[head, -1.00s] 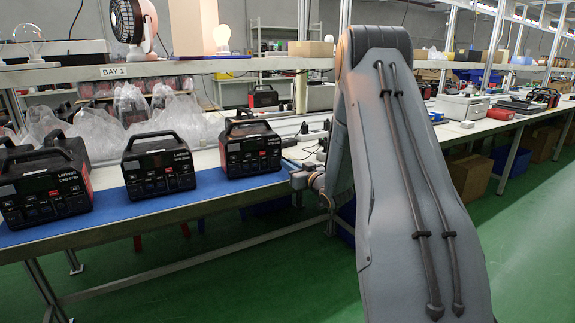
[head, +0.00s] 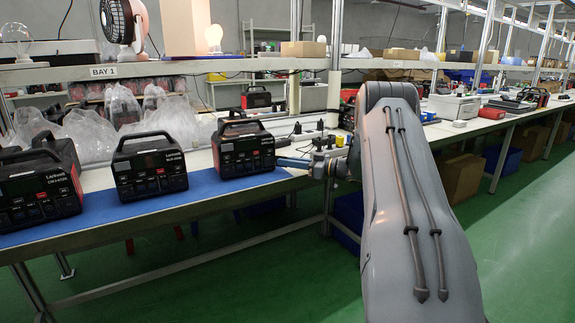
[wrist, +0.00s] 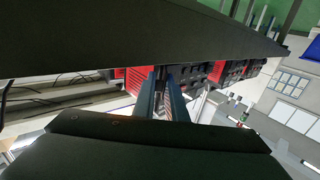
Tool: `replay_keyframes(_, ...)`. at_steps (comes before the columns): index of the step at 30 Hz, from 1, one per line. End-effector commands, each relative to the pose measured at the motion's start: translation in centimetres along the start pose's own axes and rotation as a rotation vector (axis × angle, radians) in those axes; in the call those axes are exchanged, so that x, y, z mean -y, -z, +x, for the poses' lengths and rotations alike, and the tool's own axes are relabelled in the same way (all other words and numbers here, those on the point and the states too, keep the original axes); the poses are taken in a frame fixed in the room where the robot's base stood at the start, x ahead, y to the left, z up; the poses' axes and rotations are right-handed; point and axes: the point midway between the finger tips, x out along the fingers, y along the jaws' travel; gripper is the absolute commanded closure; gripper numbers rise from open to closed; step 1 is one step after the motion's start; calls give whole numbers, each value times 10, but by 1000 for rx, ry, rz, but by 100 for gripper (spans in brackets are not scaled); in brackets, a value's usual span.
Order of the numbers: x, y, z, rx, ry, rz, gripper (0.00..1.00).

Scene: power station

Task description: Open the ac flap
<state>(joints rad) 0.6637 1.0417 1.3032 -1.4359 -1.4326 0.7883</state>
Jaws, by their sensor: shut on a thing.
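Three black-and-red power stations stand on the blue mat: the right one (head: 243,148), the middle one (head: 149,167) and the left one (head: 38,187). My gripper (head: 282,162) reaches in from the right, its blue fingers pointing left at the right side of the right power station. In the wrist view my gripper (wrist: 163,78) has its two fingers close together. A small dark part (wrist: 162,72) shows between the fingertips, against the red-and-black station body (wrist: 140,76). It looks like the ac flap, but its outline is mostly hidden.
The blue mat (head: 100,215) lies along the workbench's front edge. Crumpled clear plastic bags (head: 170,120) lie behind the stations, and black plugs and cables (head: 305,130) lie behind my gripper. A shelf (head: 200,66) spans above. Green floor is open in front.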

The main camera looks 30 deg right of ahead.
Motion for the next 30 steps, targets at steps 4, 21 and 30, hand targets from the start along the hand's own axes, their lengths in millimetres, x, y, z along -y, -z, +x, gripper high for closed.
replay_keyframes(4, 0, 2, 2, -2, 14, -3, 100)
replay_keyframes(21, -1, 2, 0, -2, 13, -2, 72)
replay_keyframes(30, -2, 1, -14, -2, 10, -1, 72)
